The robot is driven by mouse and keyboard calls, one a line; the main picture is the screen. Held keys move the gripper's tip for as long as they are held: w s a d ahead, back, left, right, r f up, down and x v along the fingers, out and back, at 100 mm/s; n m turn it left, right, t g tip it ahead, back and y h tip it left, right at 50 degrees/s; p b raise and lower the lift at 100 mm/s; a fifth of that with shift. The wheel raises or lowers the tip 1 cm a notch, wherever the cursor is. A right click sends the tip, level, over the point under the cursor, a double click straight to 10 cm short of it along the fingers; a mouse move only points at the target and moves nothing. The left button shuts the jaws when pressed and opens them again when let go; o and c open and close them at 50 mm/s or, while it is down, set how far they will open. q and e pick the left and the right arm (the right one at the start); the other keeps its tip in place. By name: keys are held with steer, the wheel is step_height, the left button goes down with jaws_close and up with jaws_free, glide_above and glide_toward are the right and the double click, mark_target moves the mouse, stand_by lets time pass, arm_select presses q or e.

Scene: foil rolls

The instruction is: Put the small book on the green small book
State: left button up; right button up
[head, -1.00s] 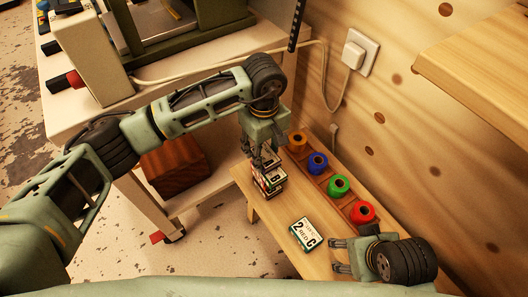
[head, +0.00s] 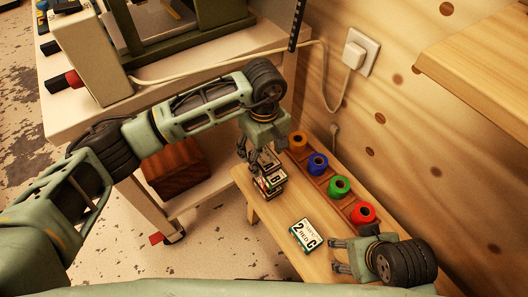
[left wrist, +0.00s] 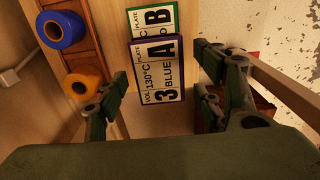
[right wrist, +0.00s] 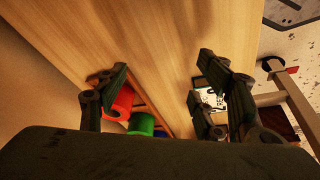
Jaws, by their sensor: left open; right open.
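In the left wrist view a small book with a blue-purple border (left wrist: 160,80), lettered 3, A and BLUE, lies between my left gripper's fingers. A green-bordered small book (left wrist: 157,20), lettered B, shows beside it, partly covered. My left gripper (head: 262,164) is open just above the stack. A third small book (head: 306,235), lettered 2 and C, lies flat on the bench; it also shows in the right wrist view (right wrist: 207,97). My right gripper (head: 337,255) is open and empty above the bench.
The bench (head: 262,211) has a rack along the wall with orange (head: 298,141), blue (head: 317,163), green (head: 339,187) and red (head: 363,213) rolls. A white table (head: 95,115) with a machine and a brown wooden block (head: 175,167) are at left. A shelf (head: 490,60) juts out at upper right.

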mark_target(264, 156)
arm_select(q)
steer(key=shift+r, duration=0.25)
arm_select(e)
steer(key=shift+s+r, duration=0.1)
steer(key=shift+r, duration=0.1)
steer(key=shift+r+p, duration=0.5)
steer(key=shift+p, duration=0.25)
steer(key=shift+x, duration=1)
steer(key=shift+f, duration=0.4)
arm_select(q)
step_height(264, 156, up, 12)
steer(key=shift+f, duration=0.15)
arm_select(e)
steer(key=shift+s, duration=0.1)
